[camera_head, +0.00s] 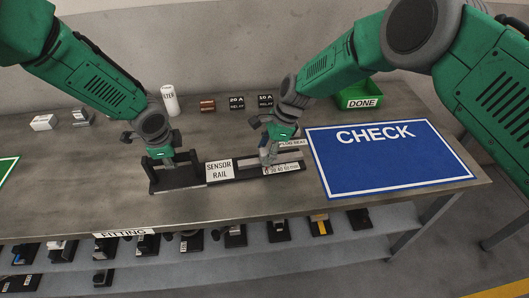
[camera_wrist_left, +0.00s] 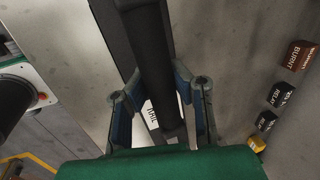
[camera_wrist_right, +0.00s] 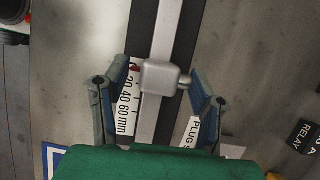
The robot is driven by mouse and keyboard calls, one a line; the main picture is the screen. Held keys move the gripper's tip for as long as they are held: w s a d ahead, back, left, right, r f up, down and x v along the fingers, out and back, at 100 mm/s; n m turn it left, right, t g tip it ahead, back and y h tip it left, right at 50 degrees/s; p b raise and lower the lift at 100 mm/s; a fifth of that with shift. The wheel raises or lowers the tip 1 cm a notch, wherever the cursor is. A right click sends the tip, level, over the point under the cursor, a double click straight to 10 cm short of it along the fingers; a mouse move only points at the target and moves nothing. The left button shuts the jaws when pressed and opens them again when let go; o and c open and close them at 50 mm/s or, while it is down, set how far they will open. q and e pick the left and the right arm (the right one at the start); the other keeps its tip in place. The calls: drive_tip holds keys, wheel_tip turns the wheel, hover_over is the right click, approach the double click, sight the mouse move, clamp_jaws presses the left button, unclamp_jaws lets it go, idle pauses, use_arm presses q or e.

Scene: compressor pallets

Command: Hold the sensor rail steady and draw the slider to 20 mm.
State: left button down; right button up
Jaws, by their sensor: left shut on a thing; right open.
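The black sensor rail (camera_head: 239,171) lies on the bench with its white "SENSOR RAIL" label facing me. My left gripper (camera_head: 173,160) is shut on the dark bar (camera_wrist_left: 154,50) at the rail's left end. My right gripper (camera_head: 267,156) is over the right part of the rail, open. In the right wrist view its fingers stand either side of the grey slider block (camera_wrist_right: 164,78); the right finger is close to the block's small knob, and contact is unclear. A white scale (camera_wrist_right: 127,98) reads 20, 40, 60 mm; a red mark (camera_wrist_right: 135,66) sits just before 20.
A blue CHECK mat (camera_head: 390,165) lies right of the rail, with a green DONE bin (camera_head: 362,92) behind it. Labelled relays (camera_head: 237,103), a brown part (camera_head: 207,105) and a white cylinder (camera_head: 169,100) stand behind. A lower shelf holds several parts.

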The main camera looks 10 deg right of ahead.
drive_tip(key=shift+a+f, duration=0.15)
drive_tip(key=shift+f, duration=0.15)
clamp_jaws()
drive_tip(key=shift+w+d, duration=0.1)
drive_tip(key=shift+d, duration=1)
unclamp_jaws()
drive_tip(key=v, duration=1.2)
